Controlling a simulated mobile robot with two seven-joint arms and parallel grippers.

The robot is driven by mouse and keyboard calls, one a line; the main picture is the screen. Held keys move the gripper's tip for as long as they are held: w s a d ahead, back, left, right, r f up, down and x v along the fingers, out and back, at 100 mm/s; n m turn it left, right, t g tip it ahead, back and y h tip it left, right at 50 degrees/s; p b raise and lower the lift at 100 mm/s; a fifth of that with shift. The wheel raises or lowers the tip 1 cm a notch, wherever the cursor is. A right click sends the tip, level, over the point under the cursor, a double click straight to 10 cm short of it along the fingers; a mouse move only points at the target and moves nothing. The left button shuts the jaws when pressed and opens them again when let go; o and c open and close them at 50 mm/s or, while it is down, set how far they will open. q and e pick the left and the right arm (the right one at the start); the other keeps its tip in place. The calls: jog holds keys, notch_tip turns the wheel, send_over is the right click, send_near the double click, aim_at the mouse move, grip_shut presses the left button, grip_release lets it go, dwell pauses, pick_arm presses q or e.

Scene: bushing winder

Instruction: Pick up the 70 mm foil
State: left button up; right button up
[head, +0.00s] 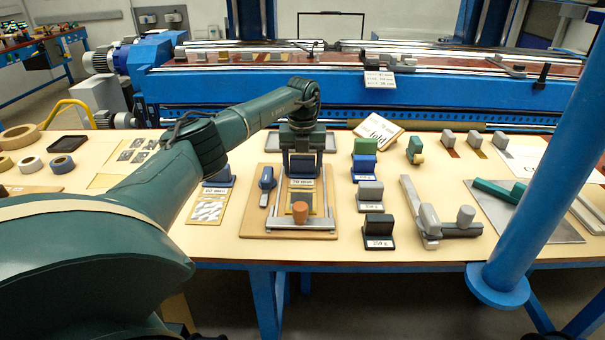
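My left gripper (302,158) points down over a wooden board (257,222) at the middle of the table. It is at a dark block with a white label (300,184) that seems to read in mm; the digits are too small to be sure of. Whether the fingers are open or touch anything is hidden. In front of the label lies a yellowish framed piece (315,205), partly behind an orange-brown knob (300,212). Left of the board is another labelled holder with a foil-like patterned sheet (207,211). I cannot tell which is the 70 mm foil. My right gripper is out of view.
A blue-handled tool (266,182) lies on the board's left side. Labelled blocks, among them a black one (378,229), stand to the right. A tilted sign (378,131) stands behind them. A blue winder (350,95) runs along the back. Tape rolls lie at far left.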

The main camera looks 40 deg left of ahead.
pick_arm(q)
jog(key=c, duration=0.5)
jog(key=shift+o, duration=0.2)
jog(key=shift+r, duration=0.1)
